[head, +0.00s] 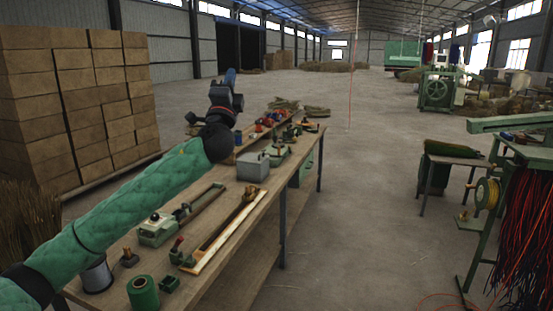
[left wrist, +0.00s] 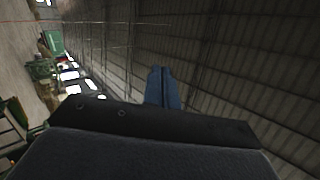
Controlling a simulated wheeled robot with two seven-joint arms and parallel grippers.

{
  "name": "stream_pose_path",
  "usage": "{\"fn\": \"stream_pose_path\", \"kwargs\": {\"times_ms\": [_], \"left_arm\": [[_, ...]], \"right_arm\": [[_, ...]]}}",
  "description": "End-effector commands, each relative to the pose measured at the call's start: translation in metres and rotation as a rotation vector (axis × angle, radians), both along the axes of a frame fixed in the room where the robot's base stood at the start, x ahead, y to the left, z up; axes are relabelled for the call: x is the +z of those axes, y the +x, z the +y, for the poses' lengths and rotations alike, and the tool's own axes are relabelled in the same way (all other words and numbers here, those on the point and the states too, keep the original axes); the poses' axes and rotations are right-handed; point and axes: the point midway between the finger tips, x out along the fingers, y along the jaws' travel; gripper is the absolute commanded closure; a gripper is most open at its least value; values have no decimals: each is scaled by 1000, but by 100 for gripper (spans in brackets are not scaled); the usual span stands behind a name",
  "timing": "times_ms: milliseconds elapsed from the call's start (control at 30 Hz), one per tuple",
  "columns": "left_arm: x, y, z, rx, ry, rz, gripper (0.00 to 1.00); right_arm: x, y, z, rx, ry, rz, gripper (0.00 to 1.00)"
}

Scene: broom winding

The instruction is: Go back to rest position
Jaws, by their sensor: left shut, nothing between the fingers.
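My left arm reaches in from the left in the head view, in a green padded sleeve. My left gripper (head: 230,76) is raised above the workbench, its blue fingers pointing up. In the left wrist view the two blue fingers (left wrist: 162,88) lie together, shut, with nothing between them. That view looks towards the roof and wall, tilted sideways. My right gripper is not in view.
A long wooden workbench (head: 262,209) below my arm carries tools, a green spool (head: 143,293) and a grey metal box (head: 252,167). Stacked boxes (head: 75,95) stand at left. A small table (head: 458,160) and machine stand at right. The floor between is clear.

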Motion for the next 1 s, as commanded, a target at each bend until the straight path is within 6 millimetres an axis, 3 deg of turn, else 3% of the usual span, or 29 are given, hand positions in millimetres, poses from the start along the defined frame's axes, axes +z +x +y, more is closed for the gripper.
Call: {"fn": "stream_pose_path", "kwargs": {"times_ms": [200,400,700,1000], "left_arm": [[-82,-14,25,-14,-426,298,100],[-167,-35,35,4,-683,551,100],[-287,-83,37,43,-922,886,100],[-389,-142,34,62,-1070,1152,100]], "right_arm": [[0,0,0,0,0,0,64],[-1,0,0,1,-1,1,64],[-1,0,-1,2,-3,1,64],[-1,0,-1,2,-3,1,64]]}}
